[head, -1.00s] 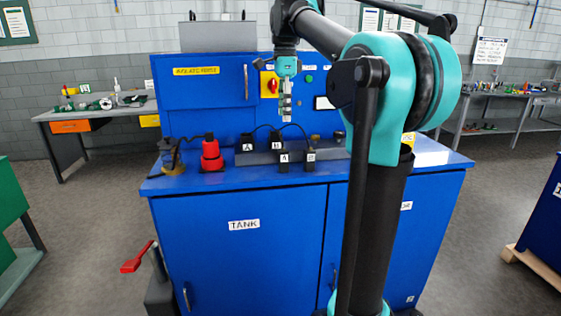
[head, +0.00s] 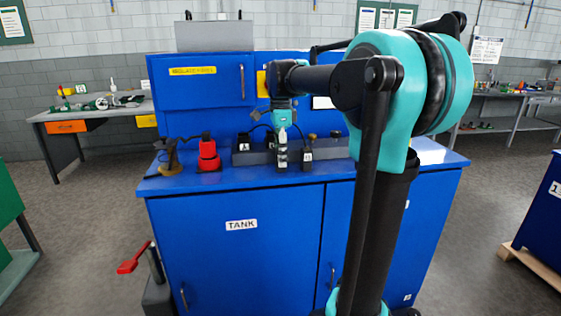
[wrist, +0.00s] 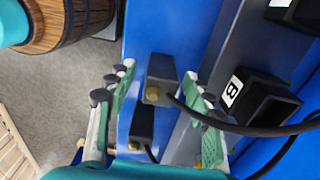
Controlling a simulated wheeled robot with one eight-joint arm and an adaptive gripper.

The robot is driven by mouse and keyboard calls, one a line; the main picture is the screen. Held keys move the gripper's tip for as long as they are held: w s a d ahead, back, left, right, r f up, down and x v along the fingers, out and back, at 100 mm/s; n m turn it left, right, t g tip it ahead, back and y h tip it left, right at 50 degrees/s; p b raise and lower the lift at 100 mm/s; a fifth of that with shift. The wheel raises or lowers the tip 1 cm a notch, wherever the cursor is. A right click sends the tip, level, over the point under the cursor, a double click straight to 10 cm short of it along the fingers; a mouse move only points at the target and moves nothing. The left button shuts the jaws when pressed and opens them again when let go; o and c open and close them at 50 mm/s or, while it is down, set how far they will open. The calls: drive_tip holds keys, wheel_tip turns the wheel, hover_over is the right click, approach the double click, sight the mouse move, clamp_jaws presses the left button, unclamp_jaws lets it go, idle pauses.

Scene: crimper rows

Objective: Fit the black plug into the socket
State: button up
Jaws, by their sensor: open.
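A small black block with a brass-coloured end (wrist: 160,82), apparently the black plug, lies between the open fingers of my gripper (wrist: 158,75) in the wrist view. A black cable (wrist: 205,118) runs from it to the right. I cannot tell whether the fingers touch it. A second black block (wrist: 143,122) sits just below it. A black block with a white label (wrist: 254,98) stands to the right, beyond the right finger; which block is the socket is unclear. In the head view my gripper (head: 281,163) points down at the grey rail's front and hides what is behind it.
The blue TANK cabinet (head: 235,260) carries the grey rail (head: 258,157). A red-topped device (head: 208,155) and a brass-based device (head: 170,160) stand to the left. Labelled black blocks (head: 244,144) and (head: 307,150) flank my gripper. The cabinet top's front strip is clear.

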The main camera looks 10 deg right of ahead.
drive_tip(key=shift+f, duration=1.2)
clamp_jaws()
drive_tip(key=shift+r, duration=0.1)
